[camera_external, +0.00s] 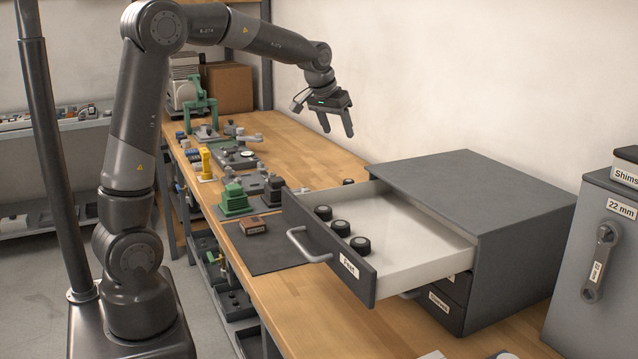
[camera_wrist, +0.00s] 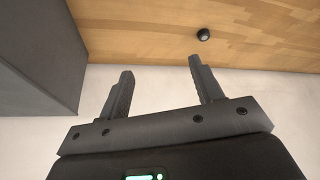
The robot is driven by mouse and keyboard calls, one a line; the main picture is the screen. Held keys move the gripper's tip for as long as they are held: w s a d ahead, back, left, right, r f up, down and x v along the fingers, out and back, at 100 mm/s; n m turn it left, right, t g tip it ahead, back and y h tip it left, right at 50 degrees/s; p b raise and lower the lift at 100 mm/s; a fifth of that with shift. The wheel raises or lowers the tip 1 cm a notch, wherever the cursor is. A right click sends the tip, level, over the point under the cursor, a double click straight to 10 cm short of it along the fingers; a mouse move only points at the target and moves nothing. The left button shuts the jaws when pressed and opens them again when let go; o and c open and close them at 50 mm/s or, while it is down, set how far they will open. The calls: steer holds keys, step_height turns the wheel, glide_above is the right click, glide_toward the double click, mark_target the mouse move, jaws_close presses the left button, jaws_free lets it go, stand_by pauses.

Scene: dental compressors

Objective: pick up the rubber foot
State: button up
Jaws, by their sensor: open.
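Small round black rubber feet are in view. Three of them, one being this rubber foot (camera_external: 361,244), lie in the open white-lined drawer (camera_external: 415,236) of a grey cabinet, toward its front. Another dark round piece (camera_external: 348,182), which looks like a rubber foot, shows just beyond the drawer's far side, partly hidden. In the wrist view a single black rubber foot (camera_wrist: 203,34) rests on the wooden bench, beyond the fingertips. My gripper (camera_external: 337,131) is open and empty, high above the bench behind the cabinet. Its two fingers also show in the wrist view (camera_wrist: 162,66), apart with nothing between them.
The grey cabinet (camera_external: 470,190) stands on the wooden bench (camera_external: 300,150), its drawer pulled out to the left. Green and dark fixtures (camera_external: 234,200) and a dark mat (camera_external: 262,245) lie left of it. A grey box (camera_external: 600,240) stands at right. The wall is close behind.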

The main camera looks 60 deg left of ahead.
steer(key=w+a+f+n, duration=0.1)
steer(key=w+a+f, duration=0.5)
steer(key=w+a, duration=0.15)
steer(key=n+y, duration=0.1)
glide_toward(349, 180)
steer(key=shift+g, duration=0.4)
steer(key=x, duration=0.8)
steer(key=shift+w+f, duration=0.15)
steer(key=shift+w, duration=0.15)
steer(key=shift+c, duration=0.6)
steer(key=c, duration=0.9)
steer(key=shift+c, duration=0.2)
